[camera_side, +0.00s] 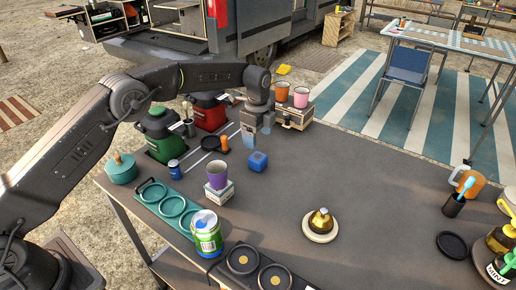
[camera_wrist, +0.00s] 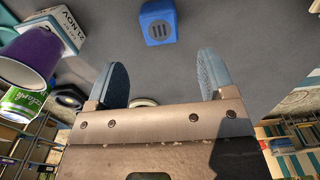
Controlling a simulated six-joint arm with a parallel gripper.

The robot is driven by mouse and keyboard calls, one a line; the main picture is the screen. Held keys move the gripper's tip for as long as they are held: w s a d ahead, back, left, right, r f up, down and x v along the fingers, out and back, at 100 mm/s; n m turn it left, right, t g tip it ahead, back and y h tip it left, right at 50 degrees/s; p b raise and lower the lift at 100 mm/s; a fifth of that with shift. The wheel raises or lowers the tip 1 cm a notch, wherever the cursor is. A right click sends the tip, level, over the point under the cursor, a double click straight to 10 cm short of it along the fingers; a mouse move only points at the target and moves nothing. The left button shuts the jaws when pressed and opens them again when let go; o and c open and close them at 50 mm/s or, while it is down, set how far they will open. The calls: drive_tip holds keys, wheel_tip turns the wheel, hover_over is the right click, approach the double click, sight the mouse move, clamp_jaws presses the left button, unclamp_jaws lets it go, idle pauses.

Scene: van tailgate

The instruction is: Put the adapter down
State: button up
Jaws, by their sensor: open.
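The adapter seems to be the small blue cube (camera_side: 258,161) on the grey table, just below and in front of my gripper in the side view. The cube also shows at the top of the wrist view (camera_wrist: 158,22), with dark slots on its face. It lies beyond the fingertips and apart from them. My gripper (camera_side: 258,137) is open above the table. In the wrist view its two blue-grey fingers (camera_wrist: 162,78) stand wide apart with nothing between them.
A purple cup (camera_side: 217,174) on a small box stands left of the cube. A green can (camera_side: 206,233), a brass bell (camera_side: 320,222) on a pale base and red (camera_side: 208,112) and green (camera_side: 163,136) canisters are around it. The table right of the cube is clear.

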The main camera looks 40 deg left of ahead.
drive_tip(key=shift+r, duration=1.1)
drive_tip(key=s+a+r+n+t, duration=0.3)
drive_tip(key=s+r+n, duration=0.6)
drive_tip(key=s+r, duration=0.9)
drive_tip(key=s+a+f+n+t, duration=0.1)
drive_tip(key=s+n, duration=0.3)
drive_tip(key=s, duration=0.7)
drive_tip(key=s+a+f+n+t, duration=0.1)
drive_tip(key=s+n, duration=0.4)
drive_tip(key=s, duration=0.5)
drive_tip(key=shift+s+f+t, duration=0.3)
drive_tip(key=shift+s+f, duration=0.05)
drive_tip(key=shift+f, duration=0.15)
